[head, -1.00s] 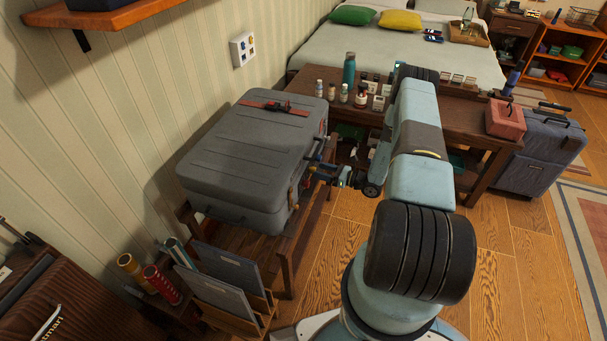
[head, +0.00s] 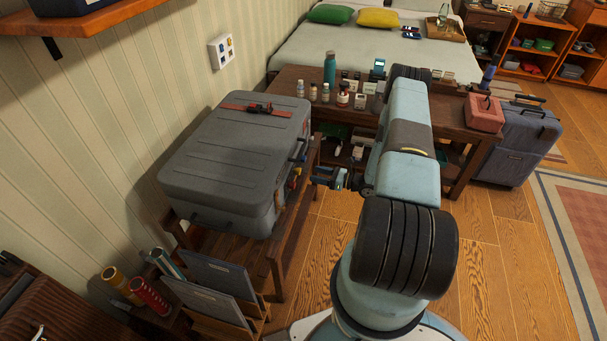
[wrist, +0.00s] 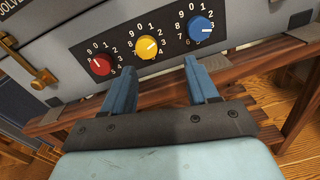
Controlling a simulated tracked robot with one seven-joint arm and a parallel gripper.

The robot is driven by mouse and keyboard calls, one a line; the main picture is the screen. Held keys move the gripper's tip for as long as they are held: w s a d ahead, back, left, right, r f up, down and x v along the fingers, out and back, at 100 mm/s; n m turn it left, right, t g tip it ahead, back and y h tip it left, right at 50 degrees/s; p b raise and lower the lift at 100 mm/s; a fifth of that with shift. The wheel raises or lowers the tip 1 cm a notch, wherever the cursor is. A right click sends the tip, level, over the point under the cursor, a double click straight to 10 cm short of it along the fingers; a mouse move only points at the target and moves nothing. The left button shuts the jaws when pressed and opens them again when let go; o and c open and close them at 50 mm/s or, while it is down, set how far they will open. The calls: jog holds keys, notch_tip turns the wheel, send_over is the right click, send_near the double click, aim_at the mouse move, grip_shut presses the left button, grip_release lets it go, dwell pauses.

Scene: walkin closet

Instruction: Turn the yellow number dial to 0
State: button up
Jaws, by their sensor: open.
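A large grey suitcase (head: 225,165) lies on a wooden bench against the wall. The wrist view shows its dark side panel with three dials in a row: red (wrist: 100,66), yellow (wrist: 148,47) and blue (wrist: 200,28). The yellow dial's white mark points up and to the right, seemingly near 2; its 0 is printed above, slightly left. My gripper (wrist: 157,72) is open and empty, its blue fingers spread below the yellow dial, apart from it. In the head view my gripper (head: 318,178) is just right of the suitcase side; the dials are too small to read there.
The bench edge (wrist: 75,118) runs below the panel. A brass latch (wrist: 42,78) hangs left of the dials. A table (head: 455,115) with several bottles stands behind my arm. Open wooden floor (head: 330,250) lies right of the bench.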

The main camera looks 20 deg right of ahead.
jog(key=v, duration=1.1)
dwell(1.0)
jog(key=shift+d+f, duration=0.1)
jog(key=shift+d, duration=0.05)
dwell(0.4)
